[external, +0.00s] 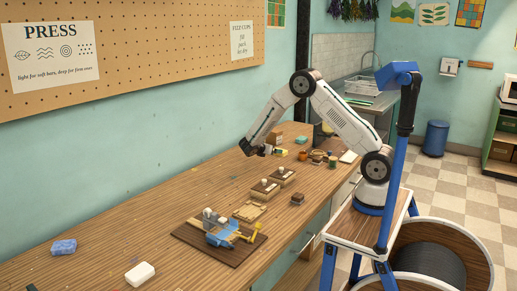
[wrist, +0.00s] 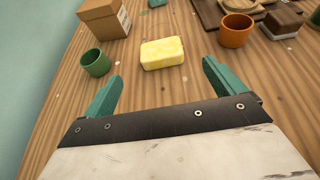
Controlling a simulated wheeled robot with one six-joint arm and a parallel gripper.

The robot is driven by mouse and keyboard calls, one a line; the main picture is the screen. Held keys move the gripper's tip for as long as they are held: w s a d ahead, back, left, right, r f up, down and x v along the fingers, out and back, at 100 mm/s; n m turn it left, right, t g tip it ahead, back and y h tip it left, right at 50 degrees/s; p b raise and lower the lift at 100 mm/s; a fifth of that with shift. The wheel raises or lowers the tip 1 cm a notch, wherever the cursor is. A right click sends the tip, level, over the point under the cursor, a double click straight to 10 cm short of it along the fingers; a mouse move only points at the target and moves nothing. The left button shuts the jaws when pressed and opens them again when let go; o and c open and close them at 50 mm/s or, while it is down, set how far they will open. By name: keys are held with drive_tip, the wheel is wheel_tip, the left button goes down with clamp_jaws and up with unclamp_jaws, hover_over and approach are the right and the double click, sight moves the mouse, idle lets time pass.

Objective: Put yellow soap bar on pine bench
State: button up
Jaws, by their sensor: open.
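The yellow soap bar (wrist: 162,53) lies flat on a wooden bench top (wrist: 55,120) in the wrist view, ahead of my gripper. My gripper (wrist: 162,72) is open and empty. Its two teal fingers point toward the soap, one to either side of its line, with bare wood between fingertips and soap. In the external view my gripper (external: 258,150) hangs low over the far part of the long wooden bench (external: 150,225).
A green cup (wrist: 95,63) stands close left of the soap, with a cardboard box (wrist: 103,20) behind. An orange cup (wrist: 236,30) and a dark wooden block (wrist: 281,22) stand to the right. A press (external: 225,232) and a white bar (external: 140,273) are on the bench's near part.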

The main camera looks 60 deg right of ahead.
drive_tip(key=shift+s+a+r, duration=0.1)
drive_tip(key=shift+a+r, duration=0.15)
drive_tip(key=shift+r, duration=0.1)
drive_tip(key=s+a+r+m+g+y, duration=0.1)
drive_tip(key=s+a+r+m+y, duration=0.15)
drive_tip(key=s+r+m, duration=0.5)
drive_tip(key=s+a+r+m+g+y, duration=0.1)
drive_tip(key=s+r+m+y, duration=0.15)
drive_tip(key=s+r, duration=0.85)
drive_tip(key=s+a+r+m+t+y, duration=0.1)
drive_tip(key=s+a+m+y, duration=0.3)
drive_tip(key=s, duration=0.7)
drive_tip(key=s+a+m+t+y, duration=0.2)
drive_tip(key=s+a+m+y, duration=0.2)
drive_tip(key=s+a, duration=0.3)
drive_tip(key=shift+s+a+r, duration=0.15)
drive_tip(key=shift+s+r, duration=0.2)
drive_tip(key=shift+s, duration=2.3)
